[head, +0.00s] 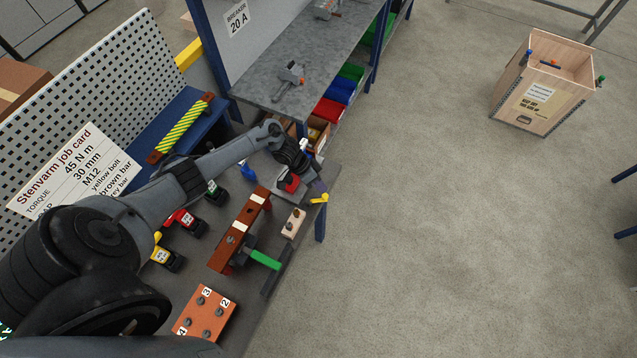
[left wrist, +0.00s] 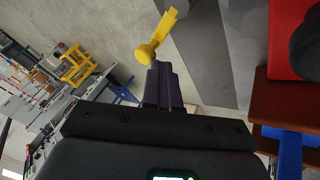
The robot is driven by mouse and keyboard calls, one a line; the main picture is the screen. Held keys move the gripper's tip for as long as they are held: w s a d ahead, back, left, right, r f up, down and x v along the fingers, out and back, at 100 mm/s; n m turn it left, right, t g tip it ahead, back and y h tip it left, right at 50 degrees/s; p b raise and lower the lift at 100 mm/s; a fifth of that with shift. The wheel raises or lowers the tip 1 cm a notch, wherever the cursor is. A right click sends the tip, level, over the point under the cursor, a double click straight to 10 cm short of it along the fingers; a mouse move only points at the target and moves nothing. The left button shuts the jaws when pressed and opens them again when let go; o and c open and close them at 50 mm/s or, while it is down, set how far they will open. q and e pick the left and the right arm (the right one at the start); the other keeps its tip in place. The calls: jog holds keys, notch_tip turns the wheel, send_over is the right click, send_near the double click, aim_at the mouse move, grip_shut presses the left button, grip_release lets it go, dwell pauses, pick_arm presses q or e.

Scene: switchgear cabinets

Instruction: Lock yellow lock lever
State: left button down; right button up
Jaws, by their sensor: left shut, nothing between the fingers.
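The yellow lock lever (head: 319,199) is at the right edge of the workbench, next to a small red-and-black part. In the left wrist view the lever (left wrist: 163,32) shows as a short bar with a rounded knob at its lower left end. My left gripper (head: 319,186) is shut and empty, with its fingertips just beside the lever. In the left wrist view the fingertips (left wrist: 160,68) end right below the knob; I cannot tell whether they touch it. My right gripper is not in view.
A brown bar (head: 239,231), a green handle (head: 265,260) and a small beige block (head: 293,223) are near the lever on the bench. A numbered orange block (head: 206,313) is nearer. A grey shelf (head: 300,60) stands behind. The floor to the right is clear up to a wooden crate (head: 560,82).

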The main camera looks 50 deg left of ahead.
pick_arm(q)
jog(key=shift+d, duration=0.15)
dwell(0.3)
jog(key=shift+r, duration=0.15)
jog(key=shift+a+r+p, duration=0.35)
jog(key=shift+r+p, duration=0.25)
jog(key=shift+p, duration=0.05)
jog(key=w+a+p+v, duration=0.1)
jog(key=p+v, duration=0.4)
jog(key=v, duration=0.3)
